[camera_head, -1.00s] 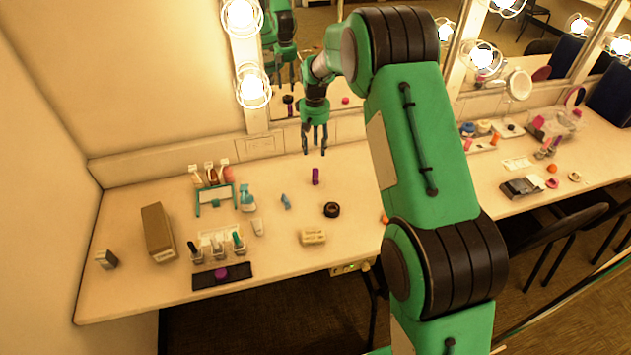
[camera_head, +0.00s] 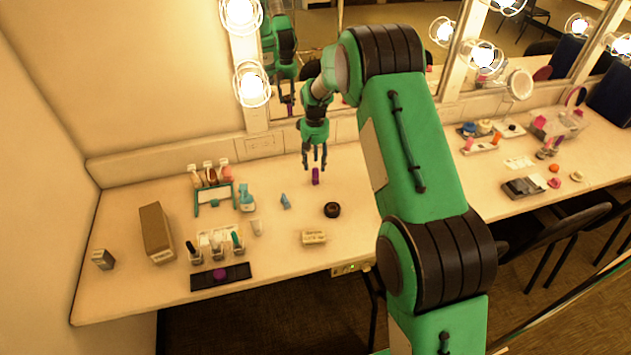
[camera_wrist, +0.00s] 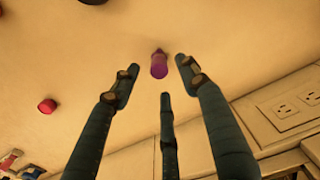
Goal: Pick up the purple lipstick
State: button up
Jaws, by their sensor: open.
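The purple lipstick (camera_head: 316,176) stands upright on the white counter (camera_head: 285,255) in the head view. My gripper (camera_head: 315,166) is open, pointing down just above and around the top of the lipstick in that view. In the wrist view the lipstick (camera_wrist: 159,66) lies beyond the spread fingertips of my gripper (camera_wrist: 158,80), roughly centred between them. Nothing is held. I cannot tell the exact height gap between the fingertips and the lipstick.
A small blue item (camera_head: 285,201) and a black round item (camera_head: 332,210) lie nearer the front edge. A bottle rack (camera_head: 214,197) and a brown box (camera_head: 157,232) stand to the left. The wall and mirror are close behind. Counter around the lipstick is clear.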

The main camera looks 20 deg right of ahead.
aim_at(315, 169)
jog(key=shift+d+f+b, duration=0.1)
jog(key=shift+f+b, duration=0.75)
jog(key=shift+f, duration=1.8)
grip_shut()
